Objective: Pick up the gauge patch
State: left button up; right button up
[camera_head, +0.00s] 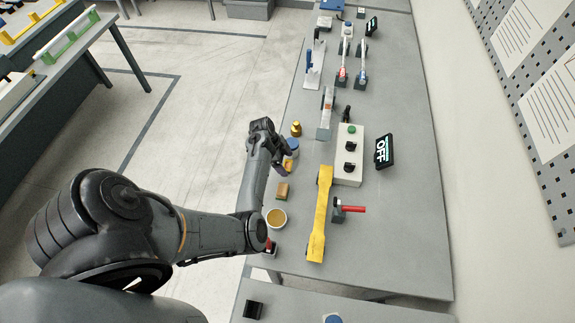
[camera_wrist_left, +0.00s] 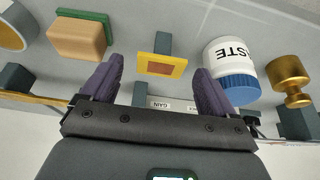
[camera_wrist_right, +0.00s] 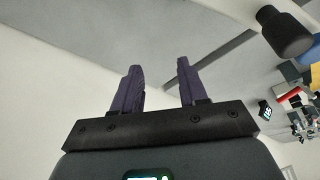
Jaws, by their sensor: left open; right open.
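The gauge patch (camera_wrist_left: 162,64) is a small yellow-orange square with a darker brown-orange centre, seen in the left wrist view against a dark grey stand. It also shows in the head view (camera_head: 288,166) at the table's left edge, just beyond my gripper. My left gripper (camera_wrist_left: 152,82) is open and empty, its two dark fingers on either side of the patch in the picture and apart from it. In the head view the left gripper (camera_head: 284,150) is partly hidden by its own wrist. My right gripper (camera_wrist_right: 160,85) is open and empty, away from the patch.
A white jar with a blue lid (camera_wrist_left: 235,85) and a brass weight (camera_wrist_left: 290,75) stand right of the patch. A tan block with a green side (camera_wrist_left: 78,40) stands left. A yellow bar (camera_head: 319,215), a red-handled tool (camera_head: 348,209) and a control box (camera_head: 348,155) occupy the table.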

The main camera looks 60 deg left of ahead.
pick_arm(q)
jog(key=c, duration=1.1)
